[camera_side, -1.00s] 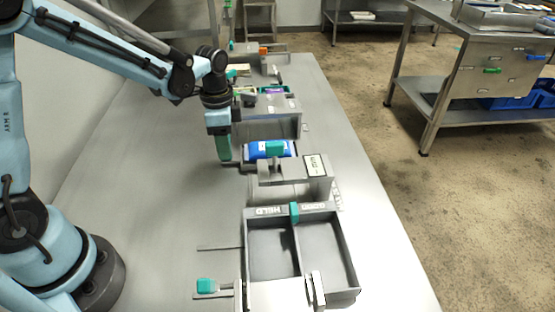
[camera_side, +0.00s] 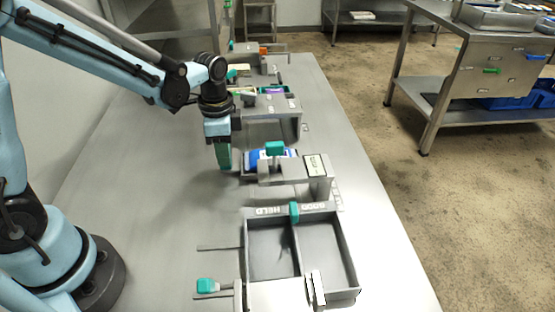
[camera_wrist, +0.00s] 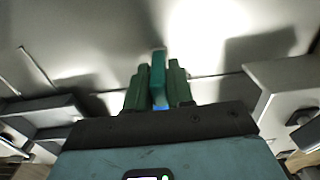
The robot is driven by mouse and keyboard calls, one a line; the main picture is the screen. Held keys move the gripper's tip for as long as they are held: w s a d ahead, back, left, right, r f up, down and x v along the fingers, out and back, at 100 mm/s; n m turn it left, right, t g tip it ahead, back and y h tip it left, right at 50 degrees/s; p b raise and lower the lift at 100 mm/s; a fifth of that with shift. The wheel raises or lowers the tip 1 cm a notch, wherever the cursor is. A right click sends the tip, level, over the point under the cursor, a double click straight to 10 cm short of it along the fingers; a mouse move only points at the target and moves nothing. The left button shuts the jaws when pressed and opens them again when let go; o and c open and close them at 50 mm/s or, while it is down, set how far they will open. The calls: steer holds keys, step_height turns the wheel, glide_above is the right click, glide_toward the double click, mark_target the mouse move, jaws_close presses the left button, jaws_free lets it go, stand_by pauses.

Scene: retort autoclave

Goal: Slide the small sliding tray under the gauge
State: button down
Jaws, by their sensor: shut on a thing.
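The small sliding tray (camera_side: 246,174) carries a blue and white pouch (camera_side: 256,159). The tray is mostly hidden by the pouch and the gauge. The gauge (camera_side: 290,172) is a grey bridge with a teal knob on top and a label plate. The pouch's near side is behind and partly under it in the side view. My gripper (camera_side: 224,168) is at the tray's left end, low over the table. In the wrist view its green fingers (camera_wrist: 158,88) are shut on an upright teal handle (camera_wrist: 158,72).
An open two-part bin marked HELD and GOOD (camera_side: 300,250) stands nearer the camera. A teal-handled slide (camera_side: 206,286) is at its left. A grey housing (camera_side: 270,108) stands beyond the gauge. The table's left side is clear.

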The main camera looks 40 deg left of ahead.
steer(key=s+d, duration=0.7)
steer(key=shift+d, duration=0.1)
steer(key=c, duration=1.1)
jaws_free()
steer(key=shift+r, duration=0.1)
steer(key=shift+r, duration=0.2)
step_height(320, 180, up, 12)
steer(key=shift+f, duration=0.25)
